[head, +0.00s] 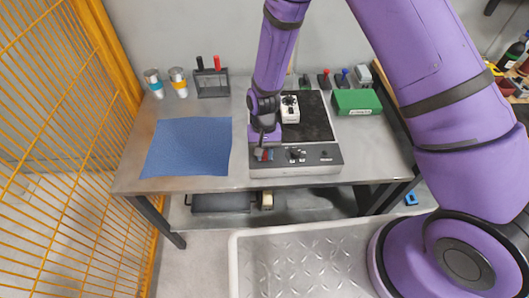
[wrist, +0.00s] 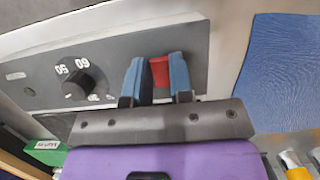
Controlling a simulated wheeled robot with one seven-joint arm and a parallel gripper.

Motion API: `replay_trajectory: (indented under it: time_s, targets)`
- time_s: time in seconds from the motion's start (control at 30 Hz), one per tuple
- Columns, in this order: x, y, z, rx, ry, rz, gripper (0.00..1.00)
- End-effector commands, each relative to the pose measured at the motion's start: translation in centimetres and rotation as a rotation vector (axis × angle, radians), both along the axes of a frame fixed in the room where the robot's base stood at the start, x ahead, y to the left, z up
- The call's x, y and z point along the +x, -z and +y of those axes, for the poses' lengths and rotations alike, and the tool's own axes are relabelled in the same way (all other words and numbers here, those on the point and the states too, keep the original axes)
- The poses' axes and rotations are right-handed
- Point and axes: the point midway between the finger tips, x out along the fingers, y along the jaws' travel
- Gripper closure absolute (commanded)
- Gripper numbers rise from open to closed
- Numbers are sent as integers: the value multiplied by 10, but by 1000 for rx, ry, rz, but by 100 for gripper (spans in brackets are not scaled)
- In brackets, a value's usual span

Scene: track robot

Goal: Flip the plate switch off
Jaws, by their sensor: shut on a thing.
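The plate (head: 318,120) has a dark top and a grey front panel (head: 325,155), and sits on the metal table. Its red switch (wrist: 160,72) is on the panel, which also shows in the wrist view (wrist: 110,60). My gripper (head: 265,154) is at the left end of the panel. In the wrist view my gripper (wrist: 158,78) has its blue fingers on either side of the red switch, shut on it. The fingers partly hide the switch, and I cannot tell its position. A black knob (wrist: 78,84) with numbers is beside it on the panel.
A white device (head: 290,109) stands on the plate's top. A blue mat (head: 188,146) lies to the left, with two cups (head: 178,82) and a dark rack (head: 212,86) behind. A green box (head: 357,102) is at the right. An orange mesh fence (head: 62,110) stands left of the table.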

Motion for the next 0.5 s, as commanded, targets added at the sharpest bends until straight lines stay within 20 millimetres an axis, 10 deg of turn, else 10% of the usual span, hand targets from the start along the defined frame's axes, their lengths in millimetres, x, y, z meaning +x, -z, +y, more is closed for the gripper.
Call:
replay_trajectory:
  time_s: [0.1,0.13,0.2,0.5]
  targets:
    - [-1,0,0,-1,-1,1,100]
    - [-1,0,0,-1,-1,1,72]
    - [-1,0,0,-1,0,1,56]
    - [0,-1,0,0,0,-1,53]
